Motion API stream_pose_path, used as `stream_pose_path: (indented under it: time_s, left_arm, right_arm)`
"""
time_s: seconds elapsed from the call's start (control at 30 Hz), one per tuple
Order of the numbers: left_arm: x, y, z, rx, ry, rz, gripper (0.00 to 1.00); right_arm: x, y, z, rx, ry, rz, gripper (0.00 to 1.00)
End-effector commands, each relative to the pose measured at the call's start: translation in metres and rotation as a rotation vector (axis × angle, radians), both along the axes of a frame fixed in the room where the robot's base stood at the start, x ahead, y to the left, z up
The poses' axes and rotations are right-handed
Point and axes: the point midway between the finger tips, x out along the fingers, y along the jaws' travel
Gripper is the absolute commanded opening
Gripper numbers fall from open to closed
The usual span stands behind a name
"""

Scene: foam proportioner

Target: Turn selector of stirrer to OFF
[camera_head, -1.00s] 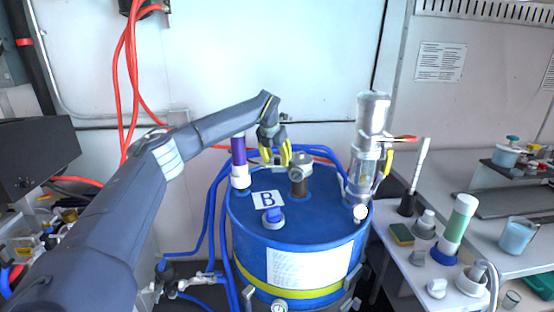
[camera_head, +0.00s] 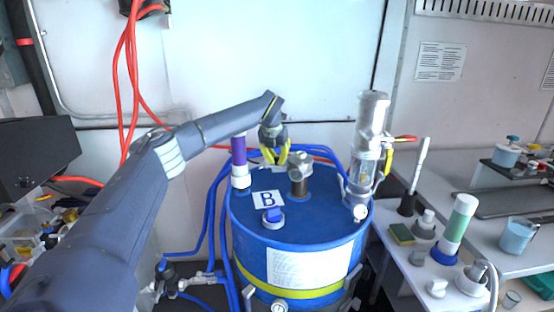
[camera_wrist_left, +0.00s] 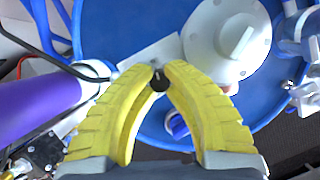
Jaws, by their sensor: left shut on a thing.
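My left gripper (camera_head: 275,160) has yellow fingers and points down behind the top of the blue drum (camera_head: 325,225), between a purple-and-white cylinder (camera_head: 239,160) and a metal fitting (camera_head: 300,166). In the left wrist view the gripper (camera_wrist_left: 160,68) has its fingertips closed around a small black knob (camera_wrist_left: 159,83), which I take to be the stirrer's selector. Its markings and setting are hidden by the fingers. A clear-and-grey cylindrical unit (camera_head: 371,115) stands on the drum's right side. My right gripper is not in view.
A white "B" label (camera_head: 268,199) and a blue cap (camera_head: 273,215) are on the drum's top. Blue hoses (camera_head: 212,215) run down its left side. A side table on the right holds a green-and-white bottle (camera_head: 459,220) and a sponge (camera_head: 402,233).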

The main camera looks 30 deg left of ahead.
Motion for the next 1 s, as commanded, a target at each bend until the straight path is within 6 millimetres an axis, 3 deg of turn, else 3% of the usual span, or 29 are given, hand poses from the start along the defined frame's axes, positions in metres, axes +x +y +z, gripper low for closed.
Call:
stream_pose_path:
  time_s: [0.2,0.6,0.63,0.8,0.9,1.0]
  left_arm:
    - [0.0016,-0.0001,0.0025,0.003,-0.006,0.131,0.0]
    - [0.002,0.0011,0.0033,0.003,-0.011,0.16,0.0]
    - [0.002,0.0011,0.0034,0.003,-0.011,0.16,0.14]
    - [0.0014,0.0007,0.0024,0.002,-0.007,0.16,0.34]
    - [0.0011,0.0005,0.0018,0.002,-0.006,0.159,0.44]
    - [0.001,0.0004,0.0014,0.002,-0.005,0.159,0.44]
  right_arm:
    - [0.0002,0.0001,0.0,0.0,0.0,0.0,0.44]
    - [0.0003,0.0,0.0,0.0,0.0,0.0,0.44]
    - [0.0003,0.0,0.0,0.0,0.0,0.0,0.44]
    - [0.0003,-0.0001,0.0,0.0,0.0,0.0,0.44]
    - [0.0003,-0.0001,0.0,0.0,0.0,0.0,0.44]
    - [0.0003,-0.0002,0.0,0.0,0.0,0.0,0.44]
